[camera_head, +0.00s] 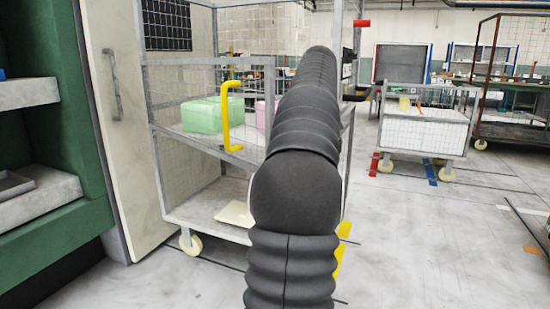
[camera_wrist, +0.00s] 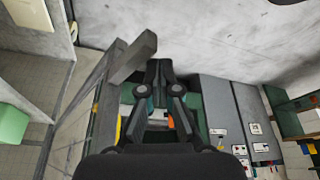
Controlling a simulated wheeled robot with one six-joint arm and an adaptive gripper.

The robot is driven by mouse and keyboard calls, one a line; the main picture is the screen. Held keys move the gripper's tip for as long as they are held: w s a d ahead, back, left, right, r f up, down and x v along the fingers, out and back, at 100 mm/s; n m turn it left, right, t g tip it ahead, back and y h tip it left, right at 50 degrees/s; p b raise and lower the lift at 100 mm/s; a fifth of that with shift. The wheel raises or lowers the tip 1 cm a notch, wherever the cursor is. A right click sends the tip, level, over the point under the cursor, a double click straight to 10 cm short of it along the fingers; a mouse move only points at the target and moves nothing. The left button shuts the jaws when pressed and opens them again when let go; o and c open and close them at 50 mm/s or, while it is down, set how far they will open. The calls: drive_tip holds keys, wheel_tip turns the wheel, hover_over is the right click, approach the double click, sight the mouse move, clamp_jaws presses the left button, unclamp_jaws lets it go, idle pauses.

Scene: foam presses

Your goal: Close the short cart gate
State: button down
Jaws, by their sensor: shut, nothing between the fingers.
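A grey mesh cart (camera_head: 178,205) stands in the middle left of the head view. A short mesh gate with a grey frame (camera_head: 182,66) and a yellow handle (camera_head: 231,116) crosses its near side at shelf height. Its right end is partly behind my black arm, so I cannot tell how far it stands open. In the wrist view, my gripper (camera_wrist: 158,68) is shut and empty. Grey frame bars (camera_wrist: 134,58) with mesh lie just left of the fingers; contact is unclear. My gripper is hidden behind my arm in the head view.
A green block (camera_head: 207,116) and a pink block (camera_head: 261,115) are on the cart's shelf. A pale door (camera_head: 125,150) and green press (camera_head: 68,180) stand at left. Another mesh cart (camera_head: 425,130) is at right. The right foreground floor is clear.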

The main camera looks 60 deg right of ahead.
drive_tip(key=shift+s+d, duration=0.15)
drive_tip(key=shift+d, duration=0.55)
